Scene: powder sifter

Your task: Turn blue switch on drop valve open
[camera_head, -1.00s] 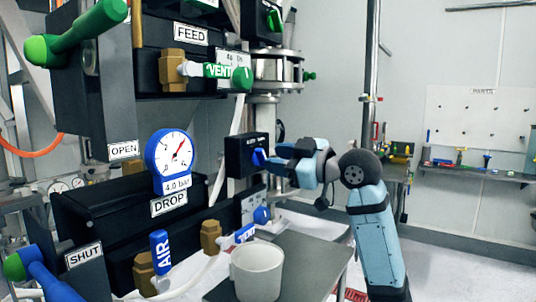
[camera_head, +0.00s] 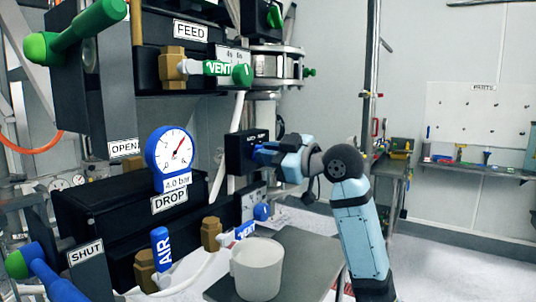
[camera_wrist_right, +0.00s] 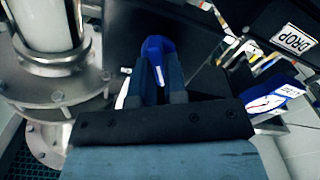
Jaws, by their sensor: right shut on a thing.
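The blue switch (camera_head: 256,147) sits on the front of a small black box (camera_head: 237,154) in the middle of the head view, mostly covered by my fingers. In the right wrist view the blue switch (camera_wrist_right: 157,46) has a white mark and sits between my two fingers. My right gripper (camera_head: 266,150) is shut on it, reaching in from the right; it also shows in the right wrist view (camera_wrist_right: 158,80). The drop valve's black body (camera_head: 120,205) carries a DROP label (camera_head: 169,201) and a SHUT plate (camera_head: 86,252). The box's small lettering is unreadable. My left gripper is out of view.
A round gauge (camera_head: 170,152) stands left of the switch. A white cup (camera_head: 257,270) stands on a grey table (camera_head: 308,252) below my right arm. Blue AIR (camera_head: 161,246) and green VENT (camera_head: 222,68) handles are nearby. Open floor lies to the right.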

